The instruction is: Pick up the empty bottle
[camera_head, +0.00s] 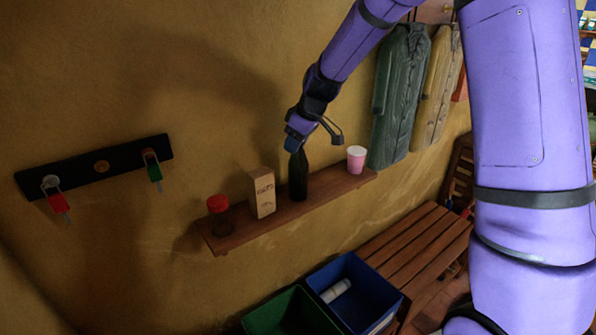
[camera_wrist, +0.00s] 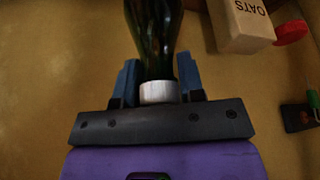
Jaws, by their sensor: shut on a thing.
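A dark green glass bottle (camera_head: 298,177) stands upright on the wooden wall shelf (camera_head: 240,236), between a carton and a pink cup. My gripper (camera_head: 294,141) comes down on it from above and covers its top in the head view. In the wrist view the bottle (camera_wrist: 154,35) reaches in between the two blue fingers, its pale neck end (camera_wrist: 158,92) near the gripper's base. My gripper (camera_wrist: 158,85) is shut on the bottle's neck. I cannot tell whether the bottle is empty.
An oats carton (camera_head: 262,193) and a red-lidded jar (camera_head: 219,214) stand left of the bottle, a pink cup (camera_head: 356,159) right. Below are a green bin (camera_head: 262,318), a blue bin (camera_head: 392,300) and a slatted bench (camera_head: 420,240). Coats (camera_head: 398,95) hang at right.

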